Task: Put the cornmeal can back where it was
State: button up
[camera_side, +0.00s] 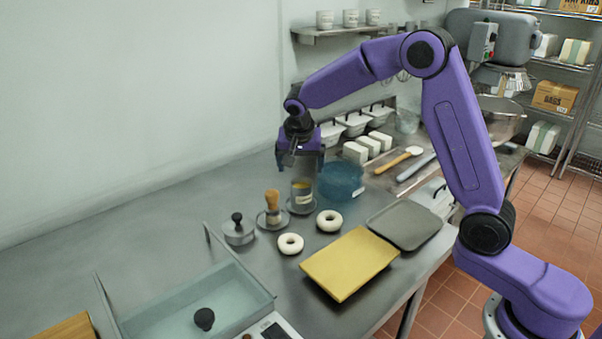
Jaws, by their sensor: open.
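The cornmeal can (302,198) is a small grey can with yellow at its open top. It stands upright, apparently on a dark round base (291,208), on the steel counter. My gripper (299,168) is open and points down just above the can, with nothing seen between its fingers. The gap between the fingertips and the can's rim is small, and I cannot tell whether they touch.
A brush (272,204) on a round dish and a lidded grey pot (238,230) stand left of the can. A blue bowl (341,180) is close on its right. Two bagels (290,243), a yellow board (350,262) and a grey tray (405,225) lie in front.

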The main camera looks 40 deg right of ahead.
jog(key=s+a+r+n+y, duration=0.1)
jog(key=s+a+n, duration=0.35)
jog(key=s, duration=0.35)
jog(key=s+a+r+n+y, duration=0.1)
jog(key=s+a+r+n, duration=0.15)
jog(key=s+n, duration=0.4)
jog(key=s+d+f+n+g, duration=0.1)
jog(key=s+n, duration=0.4)
jog(key=s, duration=0.8)
jog(key=s+d+f+n+g+y, duration=0.1)
jog(key=s+n, duration=0.4)
jog(key=s, duration=0.8)
jog(key=shift+d+f+n+g+y, duration=0.25)
jog(key=shift+d+g, duration=0.25)
jog(key=shift+d, duration=0.35)
